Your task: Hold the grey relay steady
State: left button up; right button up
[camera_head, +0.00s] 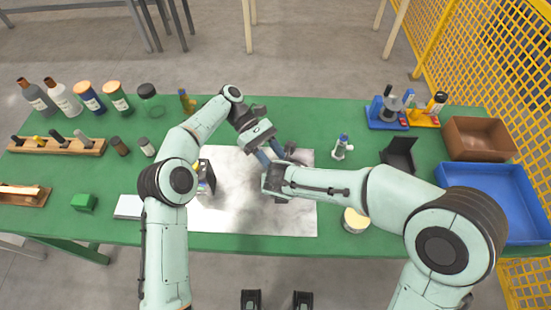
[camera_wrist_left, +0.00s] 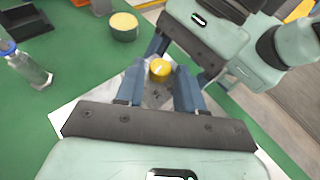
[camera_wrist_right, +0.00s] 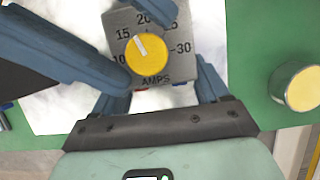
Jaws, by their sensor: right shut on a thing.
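The grey relay (camera_wrist_right: 120,28) has a yellow dial (camera_wrist_right: 146,52) marked in amps and faces the right wrist camera. My right gripper (camera_wrist_right: 160,85) is shut on the relay, one finger at each side. My left gripper (camera_wrist_left: 158,78) is open, its blue fingers apart on either side of the yellow dial; I cannot tell whether they touch it. In the head view both grippers meet over the pale mat (camera_head: 290,215), and they largely hide the relay there.
A dark-fronted device (camera_head: 207,178) stands on the mat beside my left arm. A yellow-topped tin (camera_head: 355,222) and a small clear bottle (camera_head: 342,148) are to the right. A black holder (camera_head: 400,155) and blue tray (camera_head: 495,195) are farther right. Bottles (camera_head: 90,97) line the left back.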

pick_arm(q)
jog(key=shift+n+t, duration=0.3)
jog(key=n+t+h, duration=0.2)
jog(key=n+t, duration=0.1)
jog(key=s+n+t+h, duration=0.1)
jog(key=shift+a, duration=0.35)
jog(key=v, duration=1.2)
jog(key=shift+n+t+h, duration=0.3)
jog(key=shift+n+t, duration=0.4)
jog(key=x, duration=0.4)
jog(key=s+x, duration=0.1)
jog(key=x, duration=0.7)
jog(key=shift+s+a, duration=0.2)
jog(key=shift+a, duration=0.05)
jog(key=shift+w+d+m+g, duration=0.15)
jog(key=shift+d+m+g, duration=0.05)
jog(key=shift+m+g, duration=0.2)
jog(key=m+g+y, duration=0.2)
jog(key=m+g, duration=0.1)
jog(key=shift+w+d+f+m+g, duration=0.1)
jog(key=shift+w+d+m+g, duration=0.05)
jog(key=shift+w+m+g, duration=0.2)
jog(key=shift+w+d+m+g+y, duration=0.1)
jog(key=shift+m+g+y, duration=0.75)
jog(key=shift+m+y, duration=0.15)
